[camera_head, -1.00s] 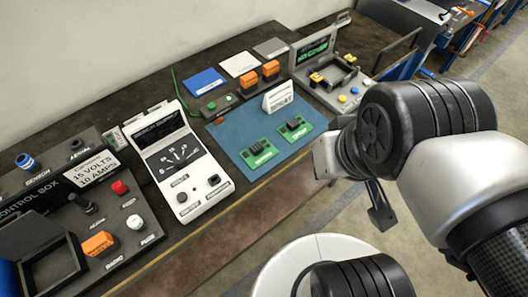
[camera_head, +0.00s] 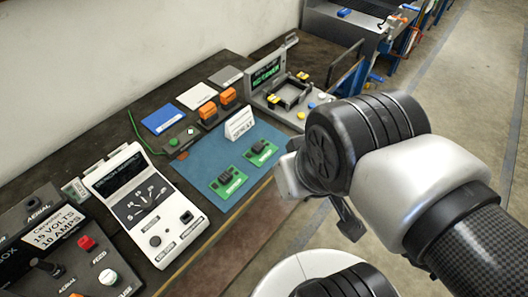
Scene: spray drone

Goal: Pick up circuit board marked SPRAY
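Two small green circuit boards with black chips lie on a blue mat (camera_head: 193,168). The nearer, left board (camera_head: 228,182) is whole in view. The other board (camera_head: 260,152) lies to its right and farther back. Their labels are too small to read surely. A white sign (camera_head: 239,123) stands upright behind them on the mat. My gripper (camera_head: 343,218) shows partly below my dark wrist, right of the table edge and apart from both boards. Its fingertips are not clear enough to tell whether it is open or shut.
A white meter box (camera_head: 145,205) stands left of the mat, beside a dark control box (camera_head: 60,245). Behind the mat are orange blocks (camera_head: 208,112) and blue, white and grey plates. A grey device with a green screen (camera_head: 266,73) stands at the back right. Floor lies right of the table.

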